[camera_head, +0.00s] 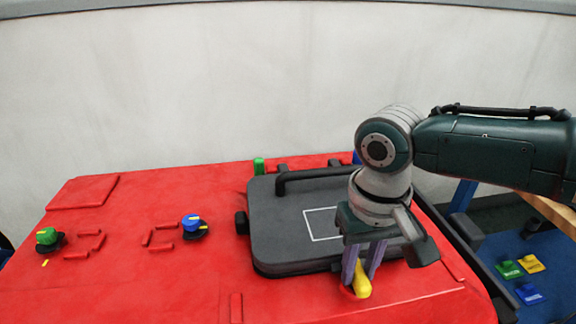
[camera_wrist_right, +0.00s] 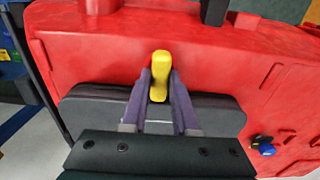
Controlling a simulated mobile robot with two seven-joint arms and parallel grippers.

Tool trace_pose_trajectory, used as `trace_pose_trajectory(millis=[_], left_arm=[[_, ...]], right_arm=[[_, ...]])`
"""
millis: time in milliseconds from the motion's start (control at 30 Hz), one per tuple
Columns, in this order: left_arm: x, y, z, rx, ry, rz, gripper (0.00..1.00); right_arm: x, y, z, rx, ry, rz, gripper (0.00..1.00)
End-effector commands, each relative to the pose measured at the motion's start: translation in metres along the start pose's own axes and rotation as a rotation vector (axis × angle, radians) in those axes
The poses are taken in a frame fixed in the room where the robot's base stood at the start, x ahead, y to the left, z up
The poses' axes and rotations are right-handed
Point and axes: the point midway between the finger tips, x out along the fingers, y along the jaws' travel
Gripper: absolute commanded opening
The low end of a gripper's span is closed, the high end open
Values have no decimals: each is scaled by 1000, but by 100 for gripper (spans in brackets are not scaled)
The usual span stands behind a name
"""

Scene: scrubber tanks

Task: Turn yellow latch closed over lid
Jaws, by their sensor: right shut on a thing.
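The yellow latch (camera_head: 361,281) stands at the front edge of the dark grey lid (camera_head: 277,232) on the red tank in the head view. My right gripper (camera_head: 361,278) reaches down from above with its purple-grey fingers on the latch. In the right wrist view the yellow latch (camera_wrist_right: 159,72) sits between the two fingers (camera_wrist_right: 159,88), with one end reaching past the tips onto the red surface. The gripper is shut on it. The lid lies flat on the tank, partly hidden by my right wrist. My left gripper is not in view.
The red tank top (camera_head: 150,285) holds a green-topped knob (camera_head: 46,237) and a blue-topped knob (camera_head: 192,223) at left. A black handle (camera_head: 315,174) runs along the lid's back. Green, yellow and blue pieces (camera_head: 529,265) lie on the blue floor at right.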

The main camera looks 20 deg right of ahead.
Motion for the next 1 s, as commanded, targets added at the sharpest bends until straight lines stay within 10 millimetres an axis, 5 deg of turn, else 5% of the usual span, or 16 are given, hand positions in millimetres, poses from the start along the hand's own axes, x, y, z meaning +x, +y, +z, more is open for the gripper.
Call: trace_pose_trajectory(millis=[267,300,567,833,1000], left_arm=[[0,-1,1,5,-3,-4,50],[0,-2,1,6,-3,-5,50],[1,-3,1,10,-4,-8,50],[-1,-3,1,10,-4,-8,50],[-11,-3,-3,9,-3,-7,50]], right_arm=[[0,0,0,-10,-1,-1,0],[0,0,0,-10,-1,-1,30],[0,0,0,-8,-1,-1,57],[-3,0,0,-8,0,-1,57],[-28,0,0,-9,1,-1,57]])
